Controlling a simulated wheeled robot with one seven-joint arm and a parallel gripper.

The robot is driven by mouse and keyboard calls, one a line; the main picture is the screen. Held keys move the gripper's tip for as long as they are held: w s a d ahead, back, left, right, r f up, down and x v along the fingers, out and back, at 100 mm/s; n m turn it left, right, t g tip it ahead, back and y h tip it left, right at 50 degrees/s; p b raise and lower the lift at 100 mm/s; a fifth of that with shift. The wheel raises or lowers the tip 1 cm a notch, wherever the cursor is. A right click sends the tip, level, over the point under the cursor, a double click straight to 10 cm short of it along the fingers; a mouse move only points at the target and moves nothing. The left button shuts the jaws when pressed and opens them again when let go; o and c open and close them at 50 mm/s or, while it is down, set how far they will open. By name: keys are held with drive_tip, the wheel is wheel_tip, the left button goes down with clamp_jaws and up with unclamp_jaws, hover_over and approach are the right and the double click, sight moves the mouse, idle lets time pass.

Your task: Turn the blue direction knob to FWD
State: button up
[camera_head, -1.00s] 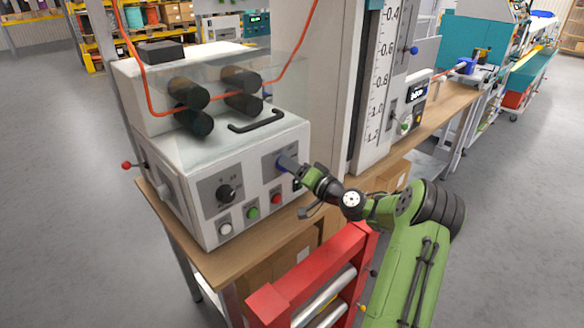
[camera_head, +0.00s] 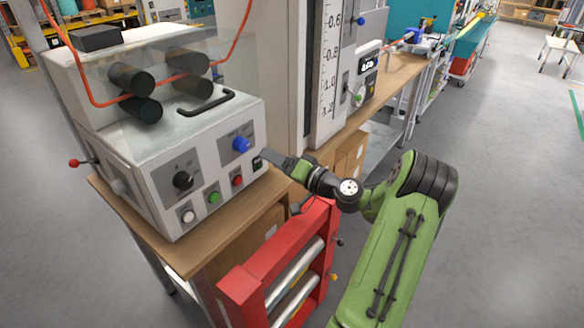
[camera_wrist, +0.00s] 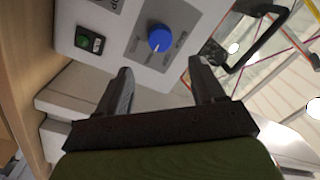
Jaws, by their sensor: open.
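The blue direction knob (camera_head: 241,144) sits on a grey plate at the right of the machine's front panel. In the wrist view the blue knob (camera_wrist: 160,38) shows beyond the fingertips, with a white pointer mark at its lower edge. The plate's lettering is too small to read surely. My gripper (camera_head: 268,158) is to the right of the knob and apart from it. In the wrist view my gripper (camera_wrist: 160,80) has its two fingers spread wide with nothing between them.
The panel also carries a black knob (camera_head: 183,180), a white button (camera_head: 188,216), a green button (camera_head: 213,197) and a red button (camera_head: 237,181). A small green-lit switch (camera_wrist: 90,42) is near the left finger. A red frame with rollers (camera_head: 240,284) stands below my arm.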

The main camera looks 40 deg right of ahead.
drive_tip(key=s, duration=0.6)
drive_tip(key=shift+d, duration=0.45)
drive_tip(key=shift+f, duration=0.1)
drive_tip(key=w+a+r+n+g+y+p, duration=0.15)
drive_tip(key=a+n+g, duration=0.3)
drive_tip(key=a, duration=0.55)
drive_tip(key=w+a+n+g+y+p, duration=0.1)
drive_tip(key=a+n+g+y+p, duration=0.3)
drive_tip(key=a, duration=0.7)
drive_tip(key=s+a+r+g+h, duration=0.1)
drive_tip(key=s+a+r+h, duration=0.1)
drive_tip(key=s, duration=0.5)
drive_tip(key=s+a+r+g+h+p, duration=0.1)
drive_tip(key=s+a+r+h, duration=0.2)
drive_tip(key=s, duration=0.4)
drive_tip(key=s+a+r+g+h+p, duration=0.1)
drive_tip(key=s+a+r+g+h, duration=0.1)
drive_tip(key=s, duration=0.5)
wheel_tip(320, 180, up, 3)
drive_tip(key=shift+a+f+h, duration=0.1)
drive_tip(key=shift+a+h, duration=0.05)
drive_tip(key=shift+h, duration=0.5)
